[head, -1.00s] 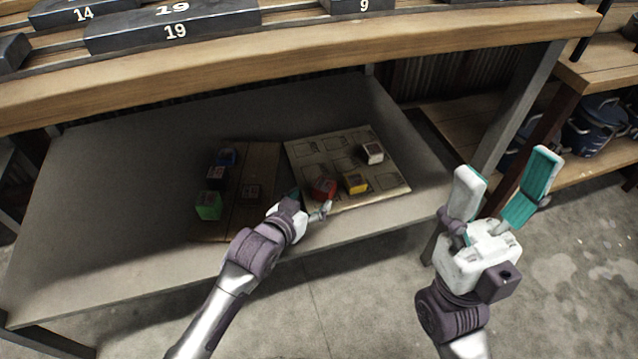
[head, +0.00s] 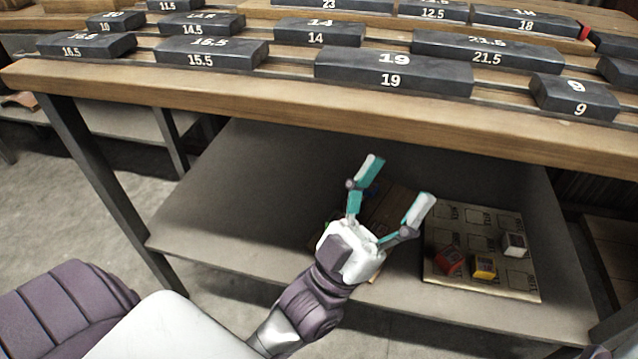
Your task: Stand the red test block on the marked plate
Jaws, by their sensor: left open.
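The red test block (head: 448,261) is on the marked plate (head: 435,287), a pale board with outlined cells, on the lower shelf. It sits in the plate's lower left part and looks turned or tilted; I cannot tell whether it stands flat. My left gripper (head: 396,186) is open and empty, its fingers spread, to the left of the red block and apart from it. My right gripper is not in view.
A yellow block (head: 484,267) sits right of the red one, and a white block (head: 514,243) sits farther right on the plate. The wooden upper table (head: 250,108), bearing dark numbered blocks, overhangs the shelf (head: 225,205). The shelf's left part is clear.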

